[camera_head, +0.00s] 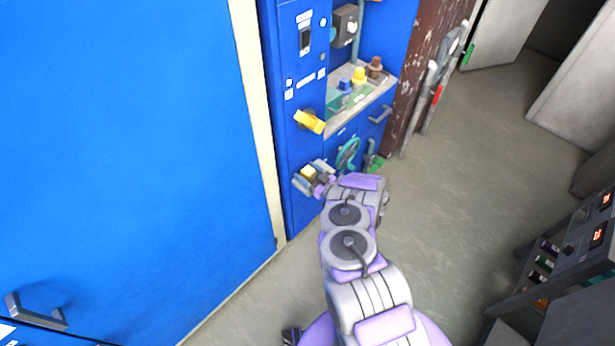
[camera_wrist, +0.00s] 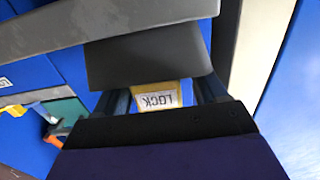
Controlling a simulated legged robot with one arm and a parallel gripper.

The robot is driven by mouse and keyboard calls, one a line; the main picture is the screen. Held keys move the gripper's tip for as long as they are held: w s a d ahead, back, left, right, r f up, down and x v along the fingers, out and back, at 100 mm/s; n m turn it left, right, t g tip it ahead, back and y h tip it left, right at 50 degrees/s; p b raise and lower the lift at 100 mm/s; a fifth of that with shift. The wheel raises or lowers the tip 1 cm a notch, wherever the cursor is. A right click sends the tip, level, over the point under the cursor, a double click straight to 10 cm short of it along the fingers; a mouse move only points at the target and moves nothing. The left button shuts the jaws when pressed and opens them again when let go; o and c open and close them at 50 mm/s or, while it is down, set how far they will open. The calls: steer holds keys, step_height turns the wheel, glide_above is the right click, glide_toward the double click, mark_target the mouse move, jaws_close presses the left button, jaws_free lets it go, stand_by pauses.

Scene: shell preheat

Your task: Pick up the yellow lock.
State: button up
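The yellow lock (camera_head: 309,174) is low on the front of the blue cabinet in the head view, right at the end of my gripper (camera_head: 317,179). In the wrist view the lock (camera_wrist: 160,97) shows its white label reading "LOCK", upside down. It sits between the blue side links of my gripper, and a dark grey block (camera_wrist: 150,58) covers part of it. My fingertips are not clear in either view, so I cannot tell whether they touch the lock or how far apart they are.
A yellow handle (camera_head: 309,121) juts from the cabinet just above. A large blue door (camera_head: 130,150) stands left. Open floor (camera_head: 450,190) lies right.

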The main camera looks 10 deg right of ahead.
steer(key=shift+d, duration=0.25)
steer(key=c, duration=0.5)
steer(key=shift+a, duration=0.2)
steer(key=c, duration=0.5)
steer(key=shift+r, duration=0.1)
